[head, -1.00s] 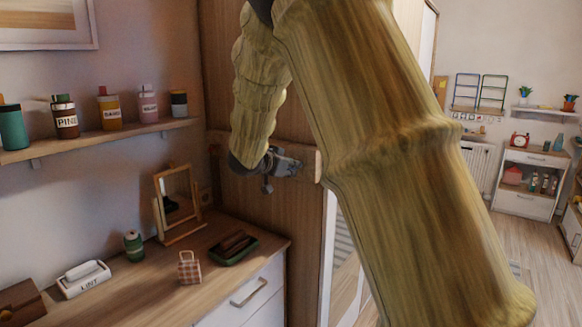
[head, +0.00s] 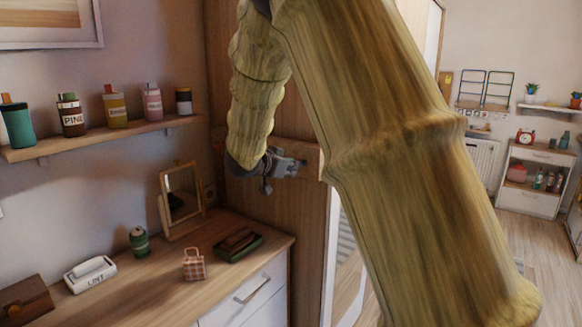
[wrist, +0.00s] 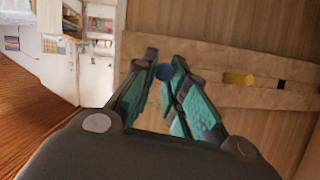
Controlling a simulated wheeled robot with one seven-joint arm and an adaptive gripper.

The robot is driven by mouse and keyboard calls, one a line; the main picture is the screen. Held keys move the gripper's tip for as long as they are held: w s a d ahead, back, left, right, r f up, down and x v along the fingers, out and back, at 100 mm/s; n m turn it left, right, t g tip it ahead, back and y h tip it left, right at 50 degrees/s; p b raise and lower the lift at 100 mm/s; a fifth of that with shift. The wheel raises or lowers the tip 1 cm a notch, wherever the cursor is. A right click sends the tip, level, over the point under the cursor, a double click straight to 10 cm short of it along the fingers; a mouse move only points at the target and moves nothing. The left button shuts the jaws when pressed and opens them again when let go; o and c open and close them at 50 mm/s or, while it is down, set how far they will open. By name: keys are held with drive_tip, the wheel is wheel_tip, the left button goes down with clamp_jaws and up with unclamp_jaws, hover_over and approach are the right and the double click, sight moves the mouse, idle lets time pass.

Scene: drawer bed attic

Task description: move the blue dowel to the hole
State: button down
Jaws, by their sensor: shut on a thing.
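The blue dowel (wrist: 165,73) shows its round dark blue end between my gripper's fingertips in the wrist view. My gripper (wrist: 164,66), with teal inner pads, is shut on it in front of a pale wooden rail (wrist: 211,91). A yellow dowel (wrist: 238,79) is on the rail to the right. A small dark spot (wrist: 281,85) farther right on the rail may be a hole; I cannot tell. In the head view my gripper (head: 288,168) is at the rail (head: 310,161) on the wardrobe side, and the dowel is hidden.
Below is a dresser (head: 140,290) with a mirror (head: 181,193), green jar (head: 139,242), small checked bag (head: 193,264), dark green tray (head: 258,244) and lint box (head: 90,273). A shelf (head: 100,139) with several bottles is on the left wall. Open floor lies at right.

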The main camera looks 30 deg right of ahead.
drive_tip(key=shift+s+a+p, duration=0.2)
drive_tip(key=shift+a+p, duration=0.05)
drive_tip(key=shift+a, duration=0.25)
drive_tip(key=shift+s+a+p, duration=0.2)
drive_tip(key=shift+a+p, duration=0.05)
drive_tip(key=shift+a, duration=0.25)
drive_tip(key=shift+s+d, duration=0.1)
idle(0.5)
